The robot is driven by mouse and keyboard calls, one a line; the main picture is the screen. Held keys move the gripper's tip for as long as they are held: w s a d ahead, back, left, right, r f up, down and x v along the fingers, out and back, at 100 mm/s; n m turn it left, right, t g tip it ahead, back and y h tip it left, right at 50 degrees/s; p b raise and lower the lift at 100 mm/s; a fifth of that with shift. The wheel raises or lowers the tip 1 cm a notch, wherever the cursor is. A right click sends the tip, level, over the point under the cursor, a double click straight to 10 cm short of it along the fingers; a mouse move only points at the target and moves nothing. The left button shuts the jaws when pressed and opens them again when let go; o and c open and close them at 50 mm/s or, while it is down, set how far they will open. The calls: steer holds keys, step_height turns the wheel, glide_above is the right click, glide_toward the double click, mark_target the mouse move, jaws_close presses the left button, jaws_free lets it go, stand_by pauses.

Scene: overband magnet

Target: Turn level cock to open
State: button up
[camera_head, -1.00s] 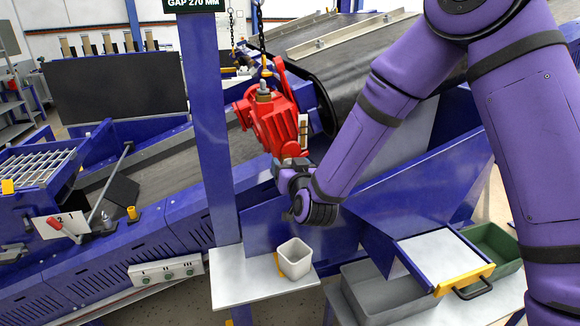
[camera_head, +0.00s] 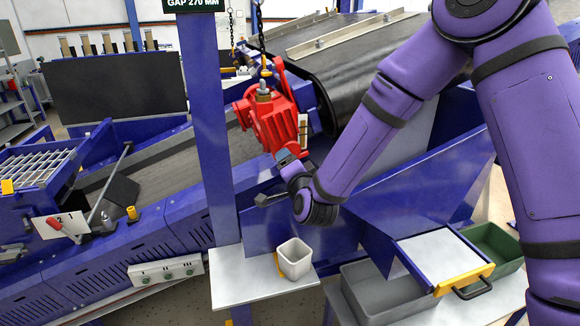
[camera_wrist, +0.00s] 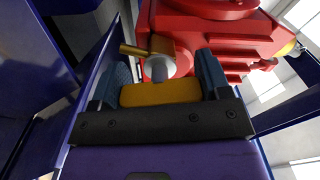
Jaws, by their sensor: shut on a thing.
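The red magnet drive unit (camera_head: 273,122) hangs on a chain, with the level cock low on its near side. In the wrist view the red casing (camera_wrist: 205,32) fills the top. The cock's brass body (camera_wrist: 160,46) sits there with a short brass piece pointing left and a grey stem below. A yellow handle (camera_wrist: 160,93) lies crosswise in front of the stem. My gripper (camera_wrist: 160,82) is shut on this handle, one blue finger at each end. In the head view my gripper (camera_head: 290,160) is just below the red unit; the handle is hidden there.
A blue post (camera_head: 206,130) stands left of my gripper. Below, a small light cup (camera_head: 294,258) stands on a white shelf (camera_head: 240,280). A grey bin (camera_head: 375,292) and a blue chute with a yellow-edged tray (camera_head: 440,255) are at lower right.

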steer(key=m, duration=0.5)
steer(key=shift+f+m, duration=0.1)
steer(key=shift+m, duration=0.3)
stand_by(0.4)
steer(key=o, duration=0.9)
steer(key=v, duration=1.1)
steer(key=shift+w, duration=0.1)
